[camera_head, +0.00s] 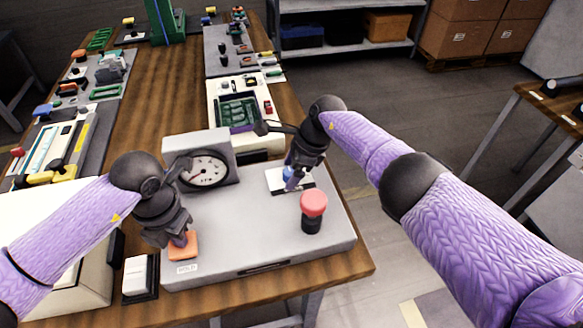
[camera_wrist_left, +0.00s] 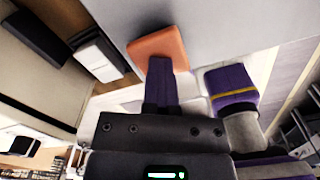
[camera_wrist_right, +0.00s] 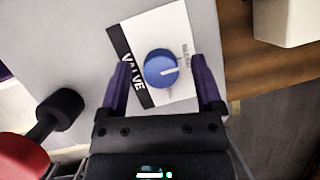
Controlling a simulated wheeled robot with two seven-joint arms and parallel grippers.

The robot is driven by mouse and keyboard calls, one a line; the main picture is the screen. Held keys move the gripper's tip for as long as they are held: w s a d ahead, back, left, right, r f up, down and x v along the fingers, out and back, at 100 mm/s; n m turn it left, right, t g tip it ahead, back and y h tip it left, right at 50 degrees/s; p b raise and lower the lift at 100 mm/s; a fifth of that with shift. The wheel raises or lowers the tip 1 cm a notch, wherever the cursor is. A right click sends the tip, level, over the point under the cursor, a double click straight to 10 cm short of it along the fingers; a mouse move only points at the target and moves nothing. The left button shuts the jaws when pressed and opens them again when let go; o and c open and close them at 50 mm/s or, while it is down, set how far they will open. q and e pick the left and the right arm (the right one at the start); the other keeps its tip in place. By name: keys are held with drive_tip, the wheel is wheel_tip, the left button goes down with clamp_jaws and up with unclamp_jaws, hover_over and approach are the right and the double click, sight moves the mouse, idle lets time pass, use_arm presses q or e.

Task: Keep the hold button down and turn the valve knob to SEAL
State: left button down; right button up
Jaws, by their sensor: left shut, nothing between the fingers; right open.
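The orange hold button (camera_head: 184,252) sits at the front left of the grey panel, beside a HOLD label; it also shows in the left wrist view (camera_wrist_left: 157,46). My left gripper (camera_head: 183,238) is shut and empty, its purple fingertips at the button; I cannot tell how far it is pressed. The blue valve knob (camera_wrist_right: 161,69) sits on a white plate marked VALVE (camera_wrist_right: 150,40). Its white pointer line points right in the right wrist view; the small print beside it is hard to read. My right gripper (camera_wrist_right: 159,75) is open, one finger each side of the knob, with gaps showing.
A gauge box (camera_head: 205,171) rises behind the hold button. A white rocker block (camera_head: 138,275) lies left of the panel. Other devices line the table behind.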

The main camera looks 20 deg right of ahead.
clamp_jaws()
drive_tip(key=shift+m, duration=0.3)
drive_tip(key=m+t+h, duration=0.1)
drive_tip(key=m, duration=0.3)
drive_tip(key=shift+t, duration=0.3)
drive_tip(key=m+t+h, duration=0.1)
drive_tip(key=m, duration=0.3)
drive_tip(key=shift+a, duration=0.1)
drive_tip(key=m+h, duration=0.1)
drive_tip(key=m, duration=0.1)
drive_tip(key=m+h, duration=0.1)
drive_tip(key=m, duration=0.2)
drive_tip(key=shift+a+t, duration=0.1)
drive_tip(key=shift+t, duration=0.2)
drive_tip(key=shift+m+h, duration=0.8)
drive_tip(key=shift+m, duration=1.5)
